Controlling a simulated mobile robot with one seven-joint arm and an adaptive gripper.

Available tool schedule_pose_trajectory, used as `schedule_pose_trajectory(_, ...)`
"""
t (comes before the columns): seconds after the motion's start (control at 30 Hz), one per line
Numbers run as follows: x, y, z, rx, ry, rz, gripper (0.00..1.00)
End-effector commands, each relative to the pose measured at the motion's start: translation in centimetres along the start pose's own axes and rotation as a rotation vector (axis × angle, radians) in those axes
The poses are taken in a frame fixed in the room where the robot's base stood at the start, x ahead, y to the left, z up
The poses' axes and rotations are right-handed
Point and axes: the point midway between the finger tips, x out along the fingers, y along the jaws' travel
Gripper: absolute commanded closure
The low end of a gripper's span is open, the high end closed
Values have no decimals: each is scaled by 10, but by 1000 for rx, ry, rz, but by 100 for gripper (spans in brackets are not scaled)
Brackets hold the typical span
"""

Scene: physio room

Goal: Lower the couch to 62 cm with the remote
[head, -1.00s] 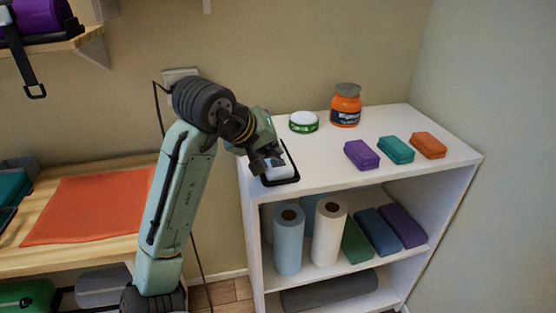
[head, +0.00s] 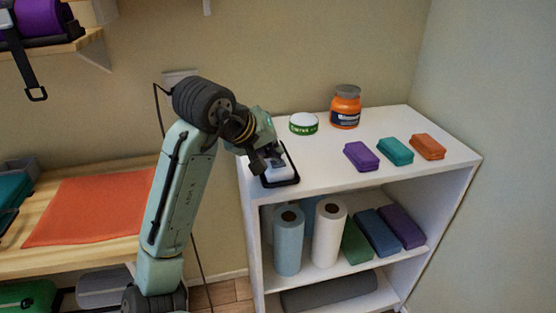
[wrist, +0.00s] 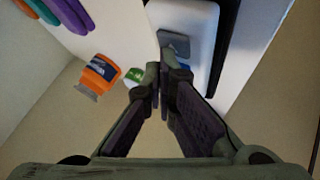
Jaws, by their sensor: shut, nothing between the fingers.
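A white device (head: 276,175), apparently the remote, lies in a black-rimmed tray (head: 294,178) at the left end of the white shelf unit's top. In the wrist view the white device (wrist: 203,18) carries a grey patch (wrist: 174,42) and a blue patch behind my fingers; I cannot read any marking. My gripper (head: 264,161) is over the device, pointing down, its fingers shut and empty. In the wrist view the fingertips (wrist: 161,78) overlap the device's near edge; I cannot tell whether they touch it. The couch and any height reading are not in view.
A green-and-white tin (head: 303,124), an orange jar (head: 345,108) and purple (head: 361,157), teal and orange blocks stand on the shelf top (head: 325,175). Paper rolls and blocks fill the shelf below. A wooden bench with an orange mat (head: 88,210) is at left. The wall is close behind.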

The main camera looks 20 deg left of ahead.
Motion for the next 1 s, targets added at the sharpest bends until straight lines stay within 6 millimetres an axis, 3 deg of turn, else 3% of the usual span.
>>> schedule_pose_trajectory(0.57,-9,7,-7,0,0,0,100)
schedule_pose_trajectory(1.0,-39,29,-28,1,-1,1,100)
